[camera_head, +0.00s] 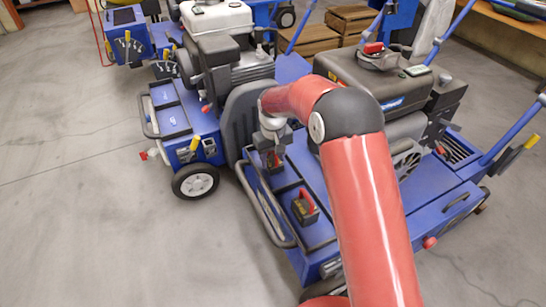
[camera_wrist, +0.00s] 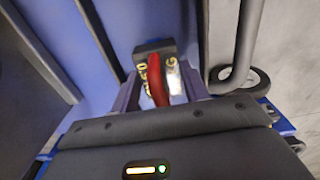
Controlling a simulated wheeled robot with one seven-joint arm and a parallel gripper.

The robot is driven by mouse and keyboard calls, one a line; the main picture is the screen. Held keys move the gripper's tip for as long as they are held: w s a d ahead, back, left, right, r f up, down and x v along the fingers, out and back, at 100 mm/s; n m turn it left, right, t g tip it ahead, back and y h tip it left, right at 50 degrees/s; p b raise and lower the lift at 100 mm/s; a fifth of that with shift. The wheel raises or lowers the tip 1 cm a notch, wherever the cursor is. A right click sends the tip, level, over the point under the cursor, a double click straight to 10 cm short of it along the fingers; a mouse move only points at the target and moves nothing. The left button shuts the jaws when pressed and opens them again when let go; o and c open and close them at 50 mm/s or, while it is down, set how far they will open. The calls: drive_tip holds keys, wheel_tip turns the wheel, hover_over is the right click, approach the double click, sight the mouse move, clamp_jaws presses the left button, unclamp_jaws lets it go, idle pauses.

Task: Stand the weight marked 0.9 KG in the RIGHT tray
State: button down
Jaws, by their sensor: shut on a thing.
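My gripper (camera_head: 273,150) hangs over the blue machine deck, beside its left tubular rail. It is shut on the red handle of a dark weight (camera_head: 274,164). In the wrist view my gripper (camera_wrist: 158,95) has a finger on each side of the red handle, and the dark weight (camera_wrist: 148,48) carries yellow lettering ending in a G; its number is not readable. I cannot tell whether its base touches the deck. A second dark weight (camera_head: 306,212) with a red handle stands nearer on the deck, its marking too small to read. Which recess is the right tray is unclear.
A tubular guard rail (camera_head: 262,207) runs along the deck's left edge. The black engine cover (camera_head: 375,75) is behind my arm. A neighbouring blue machine (camera_head: 178,115) stands at the left with a wheel (camera_head: 195,182). The grey floor (camera_head: 90,220) is clear at the left.

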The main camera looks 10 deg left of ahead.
drive_tip(key=c, duration=0.7)
unclamp_jaws()
wheel_tip(320, 180, up, 12)
drive_tip(key=shift+r+p, duration=0.15)
drive_tip(key=shift+p, duration=0.95)
